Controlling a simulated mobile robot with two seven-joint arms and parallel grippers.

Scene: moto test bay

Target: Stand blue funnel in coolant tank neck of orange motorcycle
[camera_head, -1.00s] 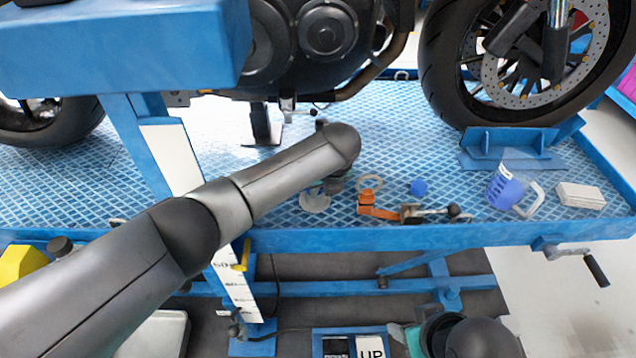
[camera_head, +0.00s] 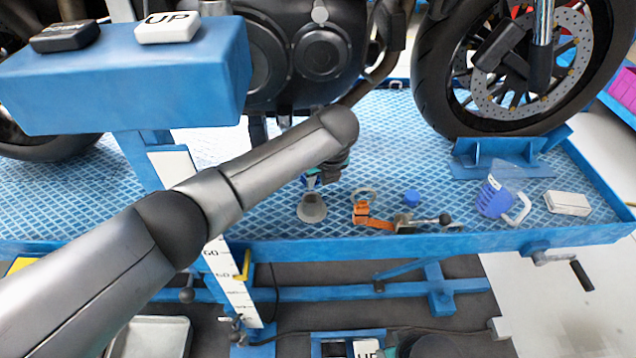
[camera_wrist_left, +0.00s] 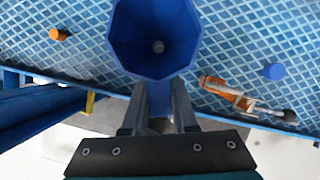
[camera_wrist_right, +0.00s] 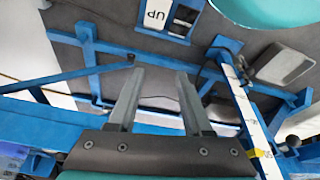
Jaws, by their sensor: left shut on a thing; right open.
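The blue funnel (camera_wrist_left: 183,62) is held in my left gripper (camera_wrist_left: 158,100), with its wide mouth facing the left wrist camera. In the head view my left gripper (camera_head: 330,172) hangs over the blue lift platform, mostly hidden behind my own forearm. Only a small blue bit shows there, too little to make out the funnel. The motorcycle (camera_head: 315,50) stands on the platform with its dark engine and wheels in view; I cannot make out the coolant tank neck. My right gripper (camera_wrist_right: 153,98) is open and empty, low near the lift's under-frame.
On the platform lie a grey cone-like piece (camera_head: 312,208), an orange clamp (camera_head: 375,220), a blue cap (camera_head: 411,198), a blue-and-clear jug (camera_head: 496,200) and a white box (camera_head: 568,203). A blue control box (camera_head: 125,75) stands at upper left. A wheel chock (camera_head: 500,155) holds the front wheel.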

